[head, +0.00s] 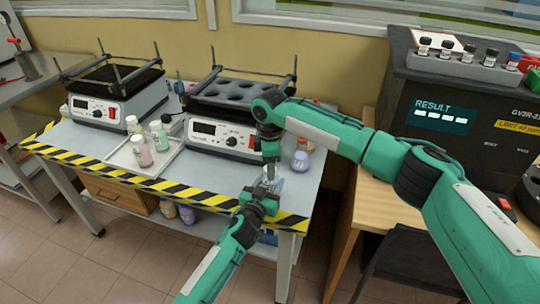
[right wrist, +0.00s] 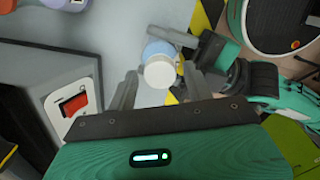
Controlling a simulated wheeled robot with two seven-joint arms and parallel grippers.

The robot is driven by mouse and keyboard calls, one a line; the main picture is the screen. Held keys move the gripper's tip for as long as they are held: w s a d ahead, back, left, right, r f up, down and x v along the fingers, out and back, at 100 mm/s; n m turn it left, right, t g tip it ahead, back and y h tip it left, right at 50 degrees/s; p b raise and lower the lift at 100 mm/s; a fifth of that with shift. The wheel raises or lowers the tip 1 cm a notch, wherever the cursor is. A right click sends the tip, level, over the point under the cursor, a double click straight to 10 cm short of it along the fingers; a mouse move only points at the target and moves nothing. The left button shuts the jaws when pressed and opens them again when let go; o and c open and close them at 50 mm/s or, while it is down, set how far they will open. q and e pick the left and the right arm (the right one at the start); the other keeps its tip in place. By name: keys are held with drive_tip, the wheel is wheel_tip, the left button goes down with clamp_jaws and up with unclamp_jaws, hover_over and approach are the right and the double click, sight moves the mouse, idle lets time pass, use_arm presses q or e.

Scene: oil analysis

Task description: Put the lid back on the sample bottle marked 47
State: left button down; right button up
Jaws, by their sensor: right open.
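A sample bottle (right wrist: 157,49) with a pale blue body shows in the right wrist view, with a white lid (right wrist: 160,74) at its top. No number on it can be read. In the head view the bottle (head: 271,183) is small and partly hidden between my two grippers. My left gripper (head: 262,190) reaches in from below, and its fingers are around the bottle's body at the table's front edge. My right gripper (right wrist: 158,88) is open above it, with one finger on each side of the lid and gaps showing between.
A purple-labelled bottle (head: 300,161) stands to the right on the table (head: 208,172). A white tray (head: 118,158) with several bottles is at the left. A dark analyser (head: 450,125) with vials on top is at the right.

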drive_tip(key=shift+f, duration=0.15)
drive_tip(key=shift+c, duration=0.2)
drive_tip(key=c, duration=0.9)
drive_tip(key=m, duration=0.5)
drive_tip(key=shift+c, duration=0.2)
drive_tip(key=o, duration=1.2)
drive_tip(key=shift+c, duration=0.2)
wheel_tip(320, 180, up, 12)
